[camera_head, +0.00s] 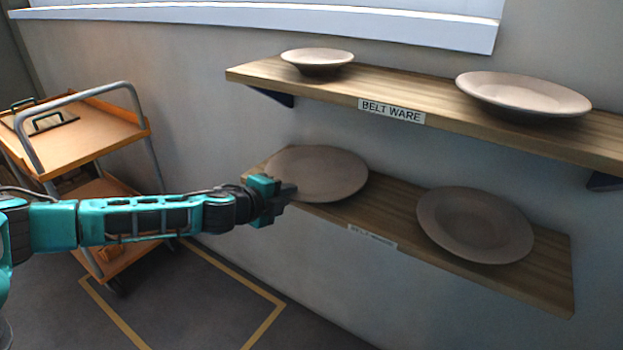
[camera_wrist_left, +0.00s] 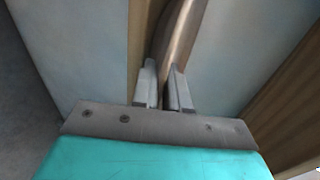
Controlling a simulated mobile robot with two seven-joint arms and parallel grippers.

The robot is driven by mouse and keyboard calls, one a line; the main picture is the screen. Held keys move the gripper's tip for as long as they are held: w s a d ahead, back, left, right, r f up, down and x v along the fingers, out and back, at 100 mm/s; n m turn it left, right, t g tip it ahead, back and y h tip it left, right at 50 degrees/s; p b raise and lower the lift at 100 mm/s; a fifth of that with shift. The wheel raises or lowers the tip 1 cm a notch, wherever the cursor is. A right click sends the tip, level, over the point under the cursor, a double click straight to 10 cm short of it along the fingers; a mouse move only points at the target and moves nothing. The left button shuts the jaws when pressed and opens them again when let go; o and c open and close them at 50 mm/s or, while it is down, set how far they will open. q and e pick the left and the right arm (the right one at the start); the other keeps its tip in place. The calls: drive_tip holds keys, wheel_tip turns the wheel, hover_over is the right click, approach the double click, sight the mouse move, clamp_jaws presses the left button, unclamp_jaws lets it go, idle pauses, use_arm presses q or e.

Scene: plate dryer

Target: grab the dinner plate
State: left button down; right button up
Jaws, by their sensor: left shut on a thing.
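A brown dinner plate (camera_head: 322,174) is at the left end of the lower shelf in the head view. My left gripper (camera_head: 287,192) is at this plate's left edge. In the left wrist view the two fingers (camera_wrist_left: 165,90) of my left gripper are closed around the rim of the plate (camera_wrist_left: 183,35). Whether the plate touches the shelf is hard to tell. Another brown plate (camera_head: 474,226) sits to the right on the lower shelf. My right gripper is not in view.
The lower wooden shelf (camera_head: 555,265) hangs below an upper shelf (camera_head: 420,90) labelled BELT WARE. The upper shelf holds a small bowl-like dish (camera_head: 318,60) and a wide plate (camera_head: 522,95). An orange cart (camera_head: 85,143) stands at the left. The floor below is clear.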

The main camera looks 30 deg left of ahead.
use_arm(q)
drive_tip(key=shift+r, duration=0.1)
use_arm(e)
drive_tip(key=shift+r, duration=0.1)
use_arm(q)
drive_tip(key=shift+s+r+p, duration=0.15)
drive_tip(key=shift+r+p, duration=0.2)
drive_tip(key=shift+r, duration=0.25)
wheel_tip(320, 180, up, 6)
drive_tip(key=shift+f+p, duration=0.25)
drive_tip(key=shift+p, duration=0.9)
drive_tip(key=shift+s+a+r, duration=0.1)
drive_tip(key=shift+s+r, duration=0.1)
drive_tip(key=s+a+b, duration=0.1)
drive_tip(key=s+b, duration=0.4)
drive_tip(key=s, duration=1.4)
drive_tip(key=shift+a, duration=0.2)
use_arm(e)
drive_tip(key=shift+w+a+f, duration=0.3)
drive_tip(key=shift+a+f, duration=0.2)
